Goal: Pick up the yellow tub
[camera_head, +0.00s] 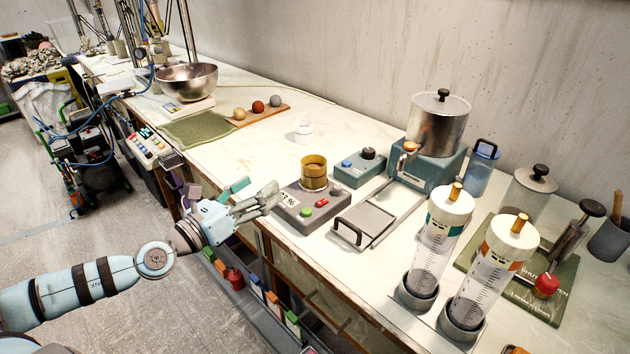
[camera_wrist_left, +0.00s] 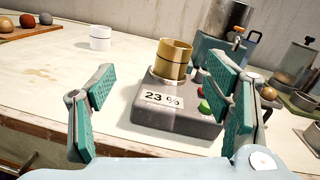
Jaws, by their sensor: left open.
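The yellow tub (camera_head: 314,173) is a gold-yellow cylinder standing upright on a grey device with a "23 %" label and coloured buttons (camera_head: 296,207). In the left wrist view the tub (camera_wrist_left: 173,59) stands ahead, between the two finger lines and beyond the fingertips. My left gripper (camera_head: 262,196) is open and empty, at the table's front edge to the left of the grey device, apart from the tub. Its green-padded fingers also show in the left wrist view (camera_wrist_left: 160,85). My right gripper is not in view.
A small white cup (camera_head: 304,132) stands behind the tub. A teal box with a knob (camera_head: 360,168) and a metal tray with a handle (camera_head: 366,221) are to the right. Two clear cylinders (camera_head: 431,255) stand front right.

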